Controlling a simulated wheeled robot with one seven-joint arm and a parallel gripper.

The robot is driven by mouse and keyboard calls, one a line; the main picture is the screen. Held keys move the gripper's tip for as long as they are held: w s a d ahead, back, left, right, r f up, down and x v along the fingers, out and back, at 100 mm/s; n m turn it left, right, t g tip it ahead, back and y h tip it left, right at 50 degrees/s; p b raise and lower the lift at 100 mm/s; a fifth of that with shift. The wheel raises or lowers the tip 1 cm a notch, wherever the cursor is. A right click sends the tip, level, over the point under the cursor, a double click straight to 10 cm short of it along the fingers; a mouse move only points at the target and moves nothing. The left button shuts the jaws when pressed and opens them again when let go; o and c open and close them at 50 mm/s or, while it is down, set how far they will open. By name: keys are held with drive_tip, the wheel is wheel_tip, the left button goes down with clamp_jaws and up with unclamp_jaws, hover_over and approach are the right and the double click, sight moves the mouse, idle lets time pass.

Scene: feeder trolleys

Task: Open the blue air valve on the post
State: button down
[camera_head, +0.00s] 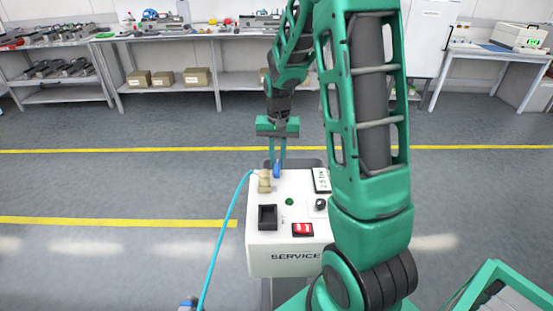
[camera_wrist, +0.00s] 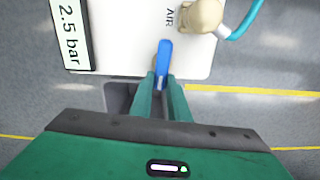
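The blue valve handle (camera_head: 277,170) stands at the back edge of the white service box, on the post. In the wrist view the blue handle (camera_wrist: 164,58) points away from my gripper, toward the "AIR" label (camera_wrist: 170,17). My gripper (camera_head: 277,165) reaches down from behind the box. Its two green fingers (camera_wrist: 162,77) lie one on each side of the handle's near end, with little or no gap. I cannot tell whether they press on it. The valve's pivot is hidden.
The service box (camera_head: 262,262) carries a beige fitting (camera_head: 265,182) with a cyan hose (camera_head: 222,232) beside the handle, a red switch (camera_head: 303,230) and a "2.5 bar" display (camera_wrist: 70,33). Shelves and benches (camera_head: 220,35) line the back wall.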

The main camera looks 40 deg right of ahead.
sight(277, 161)
drive_tip(key=shift+a+n, duration=0.1)
drive_tip(key=shift+n, duration=0.5)
drive_tip(key=c, duration=1.7)
unclamp_jaws()
wheel_tip(277, 161, up, 11)
drive_tip(key=shift+w+f, duration=0.1)
drive_tip(key=s+a, duration=0.1)
drive_tip(key=s, duration=0.8)
drive_tip(key=s+r, duration=0.1)
drive_tip(key=s, duration=0.9)
drive_tip(key=s+a, duration=0.1)
drive_tip(key=s, duration=0.9)
drive_tip(key=shift+a+r, duration=0.2)
drive_tip(key=shift+a, duration=0.1)
